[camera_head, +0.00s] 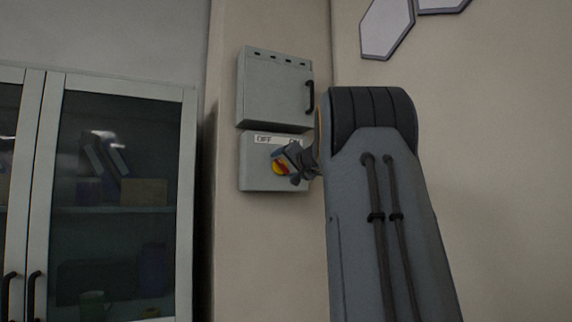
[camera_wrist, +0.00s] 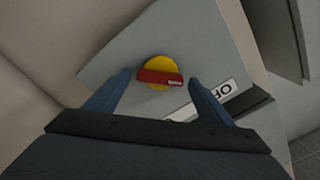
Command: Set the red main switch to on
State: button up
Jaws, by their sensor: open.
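The red main switch (camera_head: 279,168) is a red handle on a yellow disc, set on a grey wall box. It also shows in the wrist view (camera_wrist: 160,77). A white label (camera_head: 266,140) above it reads OFF at left and ON at right, partly covered. In the wrist view, the handle's white-marked end points toward the OFF side of the label (camera_wrist: 222,92). My gripper (camera_head: 289,164) is in front of the switch, its fingers open. In the wrist view, my gripper's fingertips (camera_wrist: 160,79) lie on either side of the handle, with gaps visible.
A grey cabinet with a black handle (camera_head: 275,90) is mounted just above the switch box (camera_head: 256,181). A glass-fronted cupboard (camera_head: 120,190) stands at left. Hexagonal panels (camera_head: 386,27) hang at upper right. The wall right of my arm is bare.

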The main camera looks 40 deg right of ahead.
jog(key=c, duration=1)
jog(key=shift+c, duration=0.2)
jog(key=shift+f, duration=0.1)
jog(key=m+b, duration=0.2)
jog(key=m, duration=0.2)
jog(key=shift+f, duration=0.15)
jog(key=m+b, duration=0.1)
jog(key=m, duration=0.3)
jog(key=shift+m, duration=0.3)
jog(key=m, duration=0.4)
jog(key=shift+f+m, duration=0.1)
jog(key=shift+m, duration=0.2)
jog(key=shift+m+p, duration=0.45)
jog(key=shift+m, duration=1.85)
